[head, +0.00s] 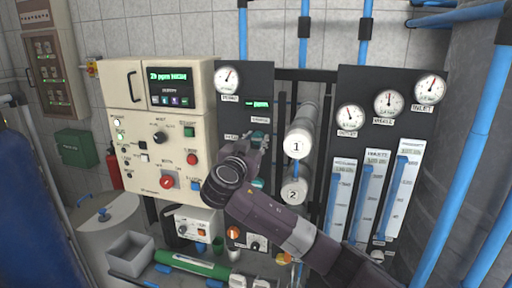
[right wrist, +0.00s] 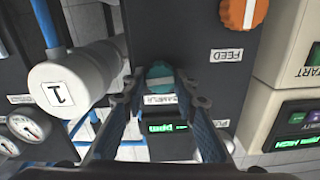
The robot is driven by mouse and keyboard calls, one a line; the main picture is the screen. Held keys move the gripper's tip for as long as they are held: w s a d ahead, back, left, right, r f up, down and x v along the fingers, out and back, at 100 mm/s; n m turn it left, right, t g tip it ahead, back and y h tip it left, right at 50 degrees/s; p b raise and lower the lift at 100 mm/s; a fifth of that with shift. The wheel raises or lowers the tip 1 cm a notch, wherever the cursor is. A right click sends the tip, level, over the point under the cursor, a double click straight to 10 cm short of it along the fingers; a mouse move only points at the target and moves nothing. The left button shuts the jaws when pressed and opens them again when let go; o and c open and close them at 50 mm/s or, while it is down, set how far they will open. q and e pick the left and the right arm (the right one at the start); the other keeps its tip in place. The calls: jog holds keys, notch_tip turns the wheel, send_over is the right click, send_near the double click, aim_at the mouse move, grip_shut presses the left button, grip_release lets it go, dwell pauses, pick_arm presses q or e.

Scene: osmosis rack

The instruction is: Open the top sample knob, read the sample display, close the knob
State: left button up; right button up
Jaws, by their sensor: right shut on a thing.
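The top sample knob, a teal knob (right wrist: 160,76), sits on the dark panel between the fingertips of my right gripper (right wrist: 160,88). In the head view the right gripper (head: 260,140) reaches the panel from below, shut on this knob, and mostly covers it. A white label (right wrist: 160,100) lies beside the knob, partly hidden by the fingers. The sample display (right wrist: 165,128) shows green text, too small to read surely; it also shows in the head view (head: 257,104), above the gripper. My left gripper is not in view.
White cylinders marked 1 (head: 298,143) and 2 (head: 293,190) stand just right of my right gripper. A cream control box (head: 150,150) is on the left. An orange feed knob (right wrist: 243,12) is near the fingers. Gauges and blue-tubed flowmeters (head: 400,190) are at right.

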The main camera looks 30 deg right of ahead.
jog(key=f+n+b, duration=0.1)
jog(key=b, duration=0.2)
jog(key=shift+b, duration=0.3)
jog(key=shift+r+n+b, duration=0.2)
jog(key=shift+n+b, duration=0.35)
jog(key=shift+n, duration=0.25)
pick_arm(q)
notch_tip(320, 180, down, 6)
pick_arm(e)
jog(key=shift+r+n, duration=0.15)
jog(key=shift+n, duration=0.65)
jog(key=n, duration=0.2)
jog(key=shift+r+n, duration=0.1)
jog(key=shift+n, duration=0.3)
jog(key=n+p, duration=0.2)
jog(key=n, duration=0.1)
jog(key=shift+n, duration=0.3)
jog(key=n+p, duration=0.2)
jog(key=n, duration=0.1)
jog(key=shift+n, duration=0.3)
pick_arm(q)
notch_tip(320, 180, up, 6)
jog(key=p, duration=0.2)
pick_arm(e)
jog(key=shift+w+a+n, duration=0.1)
jog(key=shift+n, duration=1.3)
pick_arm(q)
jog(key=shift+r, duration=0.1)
pick_arm(e)
jog(key=shift+f, duration=0.2)
